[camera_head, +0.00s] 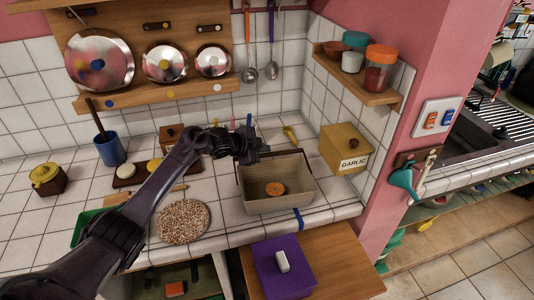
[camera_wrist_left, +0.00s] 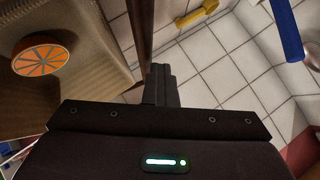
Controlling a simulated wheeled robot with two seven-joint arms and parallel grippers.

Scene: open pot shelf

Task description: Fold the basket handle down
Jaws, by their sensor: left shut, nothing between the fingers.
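The tan basket (camera_head: 279,204) stands on the tiled counter near its front edge, with an orange half (camera_head: 275,188) inside. The basket (camera_wrist_left: 92,40) and the orange half (camera_wrist_left: 40,60) also show in the left wrist view. A thin brown bar (camera_wrist_left: 140,28), apparently the basket handle, runs along the basket's side there, close to my fingers. My left gripper (camera_head: 262,150) is above the basket's back rim, shut with nothing held. Its fingers (camera_wrist_left: 161,82) are together beside the bar; contact cannot be told. My arm hides part of the basket's back left. My right gripper is not in view.
A yellow garlic box (camera_head: 345,149) stands right of the basket. A round speckled trivet (camera_head: 183,222) and a blue cup (camera_head: 110,150) are to the left. A wall shelf (camera_head: 358,90) with jars is above right. A purple item (camera_head: 283,268) lies below in front.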

